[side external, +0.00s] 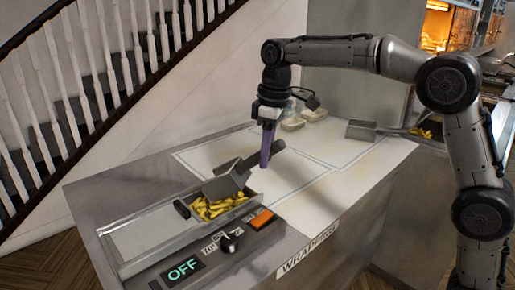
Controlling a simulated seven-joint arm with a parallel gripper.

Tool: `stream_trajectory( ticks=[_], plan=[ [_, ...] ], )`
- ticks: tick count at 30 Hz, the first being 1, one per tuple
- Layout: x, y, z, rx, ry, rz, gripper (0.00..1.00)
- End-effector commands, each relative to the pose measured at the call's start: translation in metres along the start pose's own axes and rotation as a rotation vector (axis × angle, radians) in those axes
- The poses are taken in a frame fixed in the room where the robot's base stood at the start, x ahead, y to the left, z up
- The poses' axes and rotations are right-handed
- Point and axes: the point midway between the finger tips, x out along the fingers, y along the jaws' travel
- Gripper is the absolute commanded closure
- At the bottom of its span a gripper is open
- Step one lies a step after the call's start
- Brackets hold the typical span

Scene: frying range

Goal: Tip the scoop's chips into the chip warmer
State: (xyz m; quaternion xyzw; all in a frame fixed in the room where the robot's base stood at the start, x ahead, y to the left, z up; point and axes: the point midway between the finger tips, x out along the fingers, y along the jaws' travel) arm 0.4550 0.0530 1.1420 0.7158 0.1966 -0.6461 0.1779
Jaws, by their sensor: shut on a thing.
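My gripper (265,150), with purple fingers pointing down, is shut on the handle (272,149) of the grey metal scoop (226,183). The scoop is tilted, with its mouth low over the open right part of the chip warmer (150,234). Yellow chips (215,208) lie in that opening, just below the scoop's mouth. The inside of the scoop is hidden, so I cannot tell whether it holds chips. A flat metal cover with a black handle lies over the left part of the warmer.
The warmer's front panel has a display (182,268) reading OFF, a black knob (229,242) and an orange switch (262,219). Pale items (300,121) lie at the back of the counter. Another metal container (374,130) stands further right, near more chips (421,132). The white wrapping surface (325,195) is clear.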

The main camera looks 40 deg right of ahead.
Motion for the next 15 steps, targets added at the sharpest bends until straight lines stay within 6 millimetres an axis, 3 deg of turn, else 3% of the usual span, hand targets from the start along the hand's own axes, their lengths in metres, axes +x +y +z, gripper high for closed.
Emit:
stream_trajectory(
  ticks=[5, 15],
  plan=[
    [-0.009, 0.002, 0.010, 0.014, 0.043, 0.003, 1.00],
    [0.009, 0.002, 0.030, 0.016, 0.186, 0.001, 1.00]
  ],
)
